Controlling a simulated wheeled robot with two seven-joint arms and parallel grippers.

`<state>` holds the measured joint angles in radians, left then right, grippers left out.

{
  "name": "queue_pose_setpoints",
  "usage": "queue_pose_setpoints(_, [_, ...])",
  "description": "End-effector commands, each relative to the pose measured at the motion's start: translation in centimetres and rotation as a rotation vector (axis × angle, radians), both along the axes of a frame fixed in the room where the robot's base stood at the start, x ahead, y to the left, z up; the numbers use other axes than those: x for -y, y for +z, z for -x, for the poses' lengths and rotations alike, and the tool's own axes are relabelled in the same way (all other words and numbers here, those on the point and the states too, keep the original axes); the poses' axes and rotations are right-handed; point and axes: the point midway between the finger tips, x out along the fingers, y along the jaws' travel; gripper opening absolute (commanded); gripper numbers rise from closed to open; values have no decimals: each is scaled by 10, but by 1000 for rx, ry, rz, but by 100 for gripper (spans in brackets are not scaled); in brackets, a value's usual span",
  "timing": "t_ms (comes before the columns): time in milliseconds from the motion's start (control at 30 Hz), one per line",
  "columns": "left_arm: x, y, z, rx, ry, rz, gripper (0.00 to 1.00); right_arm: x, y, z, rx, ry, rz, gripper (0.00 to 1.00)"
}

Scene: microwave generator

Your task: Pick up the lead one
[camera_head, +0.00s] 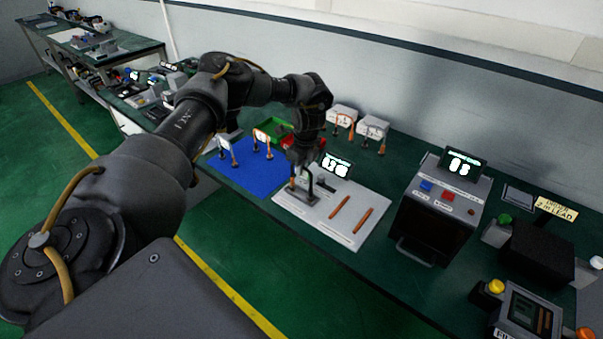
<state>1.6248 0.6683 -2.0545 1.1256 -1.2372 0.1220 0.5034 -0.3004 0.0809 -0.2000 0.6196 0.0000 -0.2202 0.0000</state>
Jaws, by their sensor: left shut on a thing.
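My left gripper (301,190) points down over the white sheet (318,219) on the green bench. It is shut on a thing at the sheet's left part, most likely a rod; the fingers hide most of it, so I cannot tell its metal. Two copper-coloured rods, one (340,214) and another (363,220), lie apart on the sheet to the right of the gripper. A small lit display (337,166) stands at the sheet's back edge. My right gripper is not in view.
A blue mat (238,178) with small stands lies left of the sheet. A green bin (279,133) and white meters (373,128) stand behind. A grey box device (440,212) with a display stands to the right, near a yellow label mentioning lead (556,209).

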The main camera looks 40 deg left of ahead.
Motion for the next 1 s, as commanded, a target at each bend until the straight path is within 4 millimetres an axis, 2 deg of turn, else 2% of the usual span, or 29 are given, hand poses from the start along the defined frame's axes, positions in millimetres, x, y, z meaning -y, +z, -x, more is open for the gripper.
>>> queue_pose_setpoints(100, [1,14,-2,7,-1,3,0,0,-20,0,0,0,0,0])
queue_pose_setpoints(167, [0,25,8,3,0,5,0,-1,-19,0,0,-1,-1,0])
queue_pose_setpoints(300, [-1,55,33,6,-3,4,0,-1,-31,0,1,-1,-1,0])
queue_pose_setpoints(400, [-2,83,51,7,-5,-1,0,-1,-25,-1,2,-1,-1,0])
queue_pose_setpoints(700, [-3,106,109,5,-3,1,0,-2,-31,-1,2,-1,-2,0])
queue_pose_setpoints(800, [-4,111,123,4,-1,0,0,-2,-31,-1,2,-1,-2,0])
queue_pose_setpoints(1000, [-4,117,137,2,0,1,0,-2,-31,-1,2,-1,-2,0])
